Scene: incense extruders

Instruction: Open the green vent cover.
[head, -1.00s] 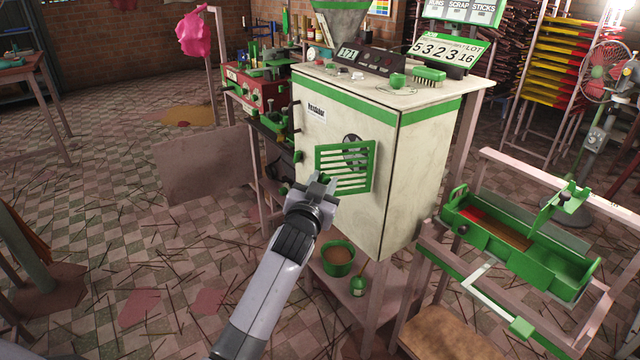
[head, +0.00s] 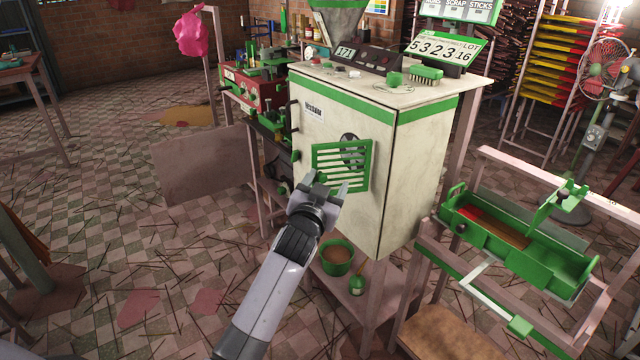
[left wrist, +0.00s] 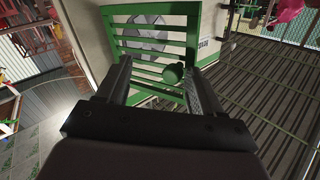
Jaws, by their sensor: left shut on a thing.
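The green slatted vent cover (head: 341,165) is on the front of the cream cabinet (head: 420,170). Its left side appears to stand out from the panel; a round dark fan opening (head: 352,148) shows behind its right part and just above its top edge. My left gripper (head: 328,184) is at the cover's lower left. In the left wrist view, the cover (left wrist: 150,28) fills the upper middle, and its round green knob (left wrist: 172,74) sits between my fingers (left wrist: 158,82). The gripper is shut on the knob; the exact contact is partly hidden. My right gripper is out of view.
A green bowl (head: 337,258) and a small green bottle (head: 357,284) stand on the shelf below. A green trough on a frame (head: 520,240) is at the right. A red machine (head: 250,92) stands to the left of the cabinet. The floor at left is mostly open, with scattered sticks.

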